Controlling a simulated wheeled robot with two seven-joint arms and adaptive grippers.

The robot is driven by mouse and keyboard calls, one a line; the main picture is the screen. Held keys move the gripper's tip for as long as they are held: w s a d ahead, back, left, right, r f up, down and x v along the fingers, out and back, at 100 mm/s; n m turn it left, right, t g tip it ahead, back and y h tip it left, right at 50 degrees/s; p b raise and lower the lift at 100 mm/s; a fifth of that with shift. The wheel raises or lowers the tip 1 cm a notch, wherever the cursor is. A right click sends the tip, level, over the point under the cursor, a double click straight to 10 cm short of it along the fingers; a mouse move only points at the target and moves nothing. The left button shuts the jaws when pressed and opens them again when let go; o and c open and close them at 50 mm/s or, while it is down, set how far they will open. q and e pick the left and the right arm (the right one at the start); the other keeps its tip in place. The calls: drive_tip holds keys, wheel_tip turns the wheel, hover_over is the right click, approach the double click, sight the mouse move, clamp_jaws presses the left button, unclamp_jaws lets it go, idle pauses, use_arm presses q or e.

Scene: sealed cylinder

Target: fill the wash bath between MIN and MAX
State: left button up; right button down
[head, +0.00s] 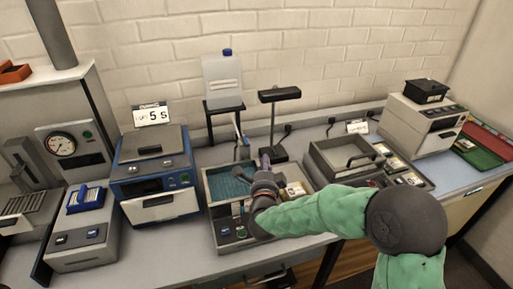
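The wash bath (207,190) is an open grey tank left of centre on the bench, with blue-green liquid or lining showing inside. Its MIN and MAX marks cannot be read at this size. A translucent jug (222,82) with a blue cap stands on a black stand behind it. A pale tube or spout (238,128) runs down from the stand towards the bath. My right gripper (264,166) is over the right side of the bath and hides part of it. Its fingers are too small and covered to tell open from shut. My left gripper is out of view.
A blue oven-like unit (157,180) with a "5 s" sign (152,115) stands left of the bath. A black post with a flat head (279,95) is behind my gripper. A second tank (345,155) and a grey machine (420,122) stand to the right.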

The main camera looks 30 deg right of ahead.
sight(245, 140)
drive_tip(key=w, duration=0.3)
drive_tip(key=w+d+b, duration=0.1)
drive_tip(key=w, duration=0.2)
drive_tip(key=w+d+b, duration=0.1)
drive_tip(key=w, duration=0.2)
drive_tip(key=shift+d, duration=0.25)
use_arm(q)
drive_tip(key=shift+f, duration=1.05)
use_arm(e)
drive_tip(key=shift+w+a, duration=0.15)
drive_tip(key=shift+a, duration=0.35)
drive_tip(key=shift+a, duration=0.1)
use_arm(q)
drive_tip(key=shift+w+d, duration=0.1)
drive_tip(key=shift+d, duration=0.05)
use_arm(e)
drive_tip(key=shift+a, duration=0.1)
